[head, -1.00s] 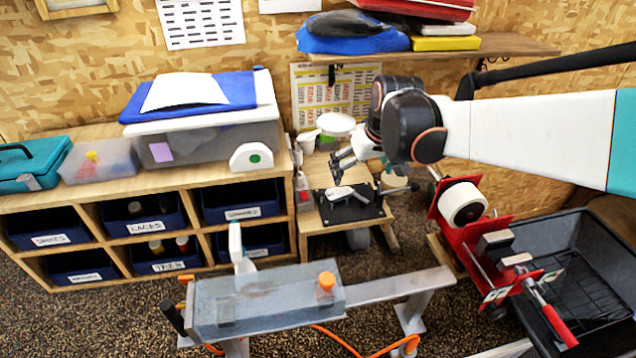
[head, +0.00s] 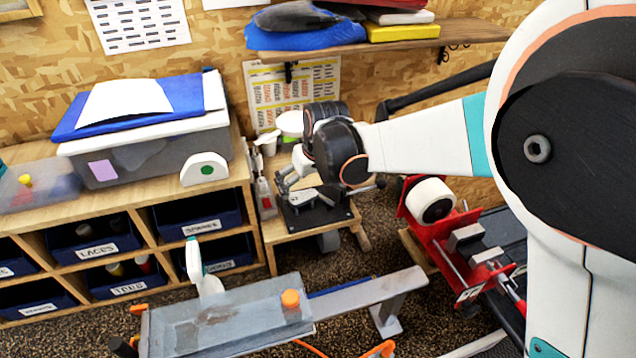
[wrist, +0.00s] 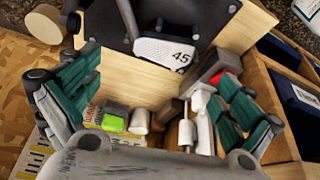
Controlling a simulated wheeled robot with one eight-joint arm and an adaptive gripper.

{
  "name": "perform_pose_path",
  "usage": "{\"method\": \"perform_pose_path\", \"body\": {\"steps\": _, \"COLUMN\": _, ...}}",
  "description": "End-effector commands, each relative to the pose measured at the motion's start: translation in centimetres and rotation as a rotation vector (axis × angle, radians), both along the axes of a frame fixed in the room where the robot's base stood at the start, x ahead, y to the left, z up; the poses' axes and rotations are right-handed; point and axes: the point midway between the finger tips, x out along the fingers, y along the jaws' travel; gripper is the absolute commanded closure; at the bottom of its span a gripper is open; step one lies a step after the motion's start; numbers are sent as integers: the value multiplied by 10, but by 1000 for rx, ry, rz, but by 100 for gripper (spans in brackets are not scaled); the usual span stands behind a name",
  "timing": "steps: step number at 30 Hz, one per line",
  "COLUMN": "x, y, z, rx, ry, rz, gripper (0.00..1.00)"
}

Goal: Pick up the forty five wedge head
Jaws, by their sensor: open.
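The forty five wedge head (wrist: 165,50) is a pale grey club head marked "45". It lies on a black plate (wrist: 118,28) in the upper middle of the wrist view. In the head view the wedge head (head: 301,197) is small on the black plate (head: 328,214), atop a low wooden stand. My gripper (head: 289,186) is just above and beside it, partly hidden by my wrist. In the wrist view my gripper (wrist: 160,78) has its teal-padded fingers spread wide, with nothing held between them. The wedge head is beyond the fingertips, and I cannot tell the exact gap.
A wooden cubby shelf (head: 150,222) with blue bins stands left of the stand. A red machine with a white roll (head: 432,200) is to its right. A grey bench (head: 225,318) is in front.

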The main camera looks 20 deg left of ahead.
Motion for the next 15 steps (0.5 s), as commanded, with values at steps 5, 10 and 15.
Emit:
{"method": "perform_pose_path", "body": {"steps": 5, "x": 4, "y": 4, "z": -25, "rx": 0, "ry": 0, "rz": -1, "gripper": 1}}
{"method": "perform_pose_path", "body": {"steps": 10, "x": 8, "y": 9, "z": -43, "rx": 0, "ry": 0, "rz": -1, "gripper": 1}}
{"method": "perform_pose_path", "body": {"steps": 15, "x": 10, "y": 10, "z": -48, "rx": 0, "ry": 0, "rz": -1, "gripper": 1}}
